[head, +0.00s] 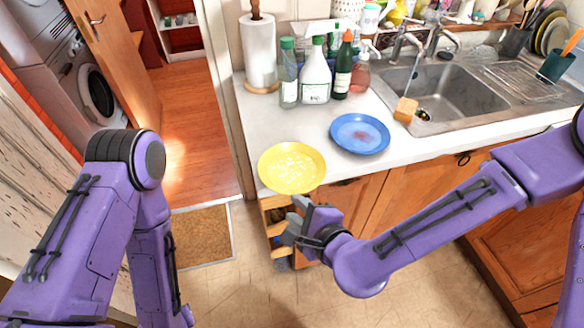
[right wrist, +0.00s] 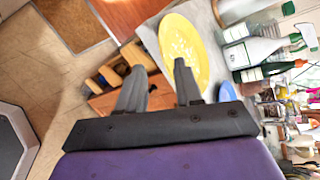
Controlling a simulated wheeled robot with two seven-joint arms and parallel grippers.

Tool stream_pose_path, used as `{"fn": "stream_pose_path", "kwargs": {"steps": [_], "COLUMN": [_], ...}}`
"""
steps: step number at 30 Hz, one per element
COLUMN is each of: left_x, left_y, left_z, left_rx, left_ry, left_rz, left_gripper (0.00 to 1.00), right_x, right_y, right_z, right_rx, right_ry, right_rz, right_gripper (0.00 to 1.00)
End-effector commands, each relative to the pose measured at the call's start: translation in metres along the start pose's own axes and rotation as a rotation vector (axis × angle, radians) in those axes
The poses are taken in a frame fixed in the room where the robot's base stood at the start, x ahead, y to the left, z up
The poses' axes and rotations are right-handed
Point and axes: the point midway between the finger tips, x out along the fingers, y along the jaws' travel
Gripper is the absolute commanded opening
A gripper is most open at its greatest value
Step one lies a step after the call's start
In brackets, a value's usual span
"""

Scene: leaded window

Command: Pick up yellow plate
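A yellow plate (head: 292,168) with pale marks in its middle lies on the front left corner of the white counter, partly past its edge. My right gripper (head: 292,218) is just below and in front of the plate, apart from it as far as I can tell. In the right wrist view the gripper's two fingers (right wrist: 160,82) are spread with nothing between them, and the yellow plate (right wrist: 183,50) is beyond them. My left arm hangs at the left of the head view, and its gripper is out of sight.
A blue plate (head: 360,134) lies right of the yellow one. Several bottles (head: 315,78) and a paper towel roll (head: 259,52) stand behind. The sink (head: 455,90) is at the right. A wooden rack (head: 277,222) is under the counter corner. Floor left of the counter is open.

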Motion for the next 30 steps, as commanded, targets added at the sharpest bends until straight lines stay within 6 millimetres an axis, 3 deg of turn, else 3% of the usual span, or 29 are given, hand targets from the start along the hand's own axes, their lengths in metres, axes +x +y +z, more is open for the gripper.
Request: {"fn": "stream_pose_path", "kwargs": {"steps": [1,3,5,18,25,26,29,30], "left_x": [0.022,0.033,0.019,-0.003,-0.002,-0.002,-0.002,-0.002], "left_y": [0.002,0.003,0.002,0.0,0.0,0.0,0.0,0.0], "left_z": [0.009,0.014,0.008,-0.001,-0.001,-0.001,-0.001,-0.001], "left_rx": [0.0,0.0,0.001,0.0,0.0,0.0,0.0,0.0], "left_ry": [0.0,-0.001,-0.001,0.0,0.0,0.0,0.0,0.0], "left_rz": [0.0,0.0,0.0,0.0,0.0,0.0,0.0,0.0], "left_gripper": [0.42,0.42,0.42,0.42,0.42,0.42,0.42,0.42], "right_x": [0.013,0.022,0.029,0.091,0.096,0.095,0.095,0.095], "right_y": [0.01,0.009,0.002,-0.004,-0.003,-0.003,-0.003,-0.003], "right_z": [-0.006,-0.005,0.0,0.005,0.004,0.004,0.004,0.004], "right_rx": [0.0,-0.001,-0.002,-0.003,-0.004,-0.004,-0.004,-0.004], "right_ry": [-0.001,-0.001,0.001,0.003,0.002,0.002,0.002,0.002], "right_rz": [-0.004,-0.002,0.005,0.006,0.005,0.005,0.005,0.005], "right_gripper": [0.35,0.35,0.35,0.35,0.35,0.32,0.0,0.0]}}
